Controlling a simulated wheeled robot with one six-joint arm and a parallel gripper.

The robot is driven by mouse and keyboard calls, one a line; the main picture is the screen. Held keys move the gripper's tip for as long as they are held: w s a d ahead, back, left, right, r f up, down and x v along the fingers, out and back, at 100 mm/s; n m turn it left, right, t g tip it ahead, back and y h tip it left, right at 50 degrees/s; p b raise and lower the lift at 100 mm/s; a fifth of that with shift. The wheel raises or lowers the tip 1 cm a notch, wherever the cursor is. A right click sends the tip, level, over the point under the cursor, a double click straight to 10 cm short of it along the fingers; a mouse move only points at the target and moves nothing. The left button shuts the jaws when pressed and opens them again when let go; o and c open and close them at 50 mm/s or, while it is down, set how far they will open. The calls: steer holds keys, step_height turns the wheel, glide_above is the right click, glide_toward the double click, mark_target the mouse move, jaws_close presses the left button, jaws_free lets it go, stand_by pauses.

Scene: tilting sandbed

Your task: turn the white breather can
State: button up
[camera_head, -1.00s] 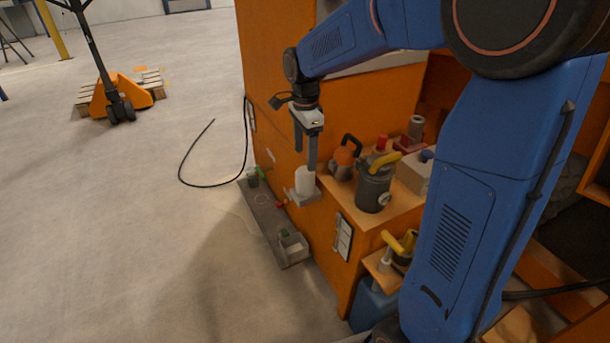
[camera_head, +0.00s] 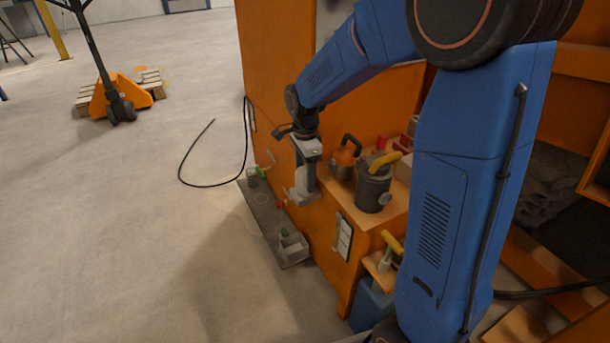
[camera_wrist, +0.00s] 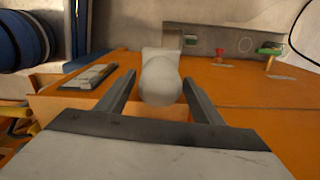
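The white breather can (camera_wrist: 160,82) stands out from the orange cabinet's side. In the wrist view it lies between the two fingers of my gripper (camera_wrist: 158,98), with a visible gap on each side. In the head view my gripper (camera_head: 305,182) has its fingers lowered around the can, which is mostly hidden behind them; a pale part of it (camera_head: 300,178) shows. The gripper is open, and the fingers do not appear to touch the can.
A grey ledge (camera_head: 262,222) with valves runs low along the orange cabinet (camera_head: 330,225). A dark canister with a yellow handle (camera_head: 374,190) and an orange-topped jug (camera_head: 344,160) stand close to the right of my gripper. A black cable (camera_head: 181,172) loops on the open floor.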

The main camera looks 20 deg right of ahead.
steer(key=c, duration=0.8)
steer(key=shift+o, duration=0.2)
steer(key=shift+n, duration=0.3)
steer(key=n, duration=0.9)
steer(key=shift+n, duration=0.4)
steer(key=o, duration=1.1)
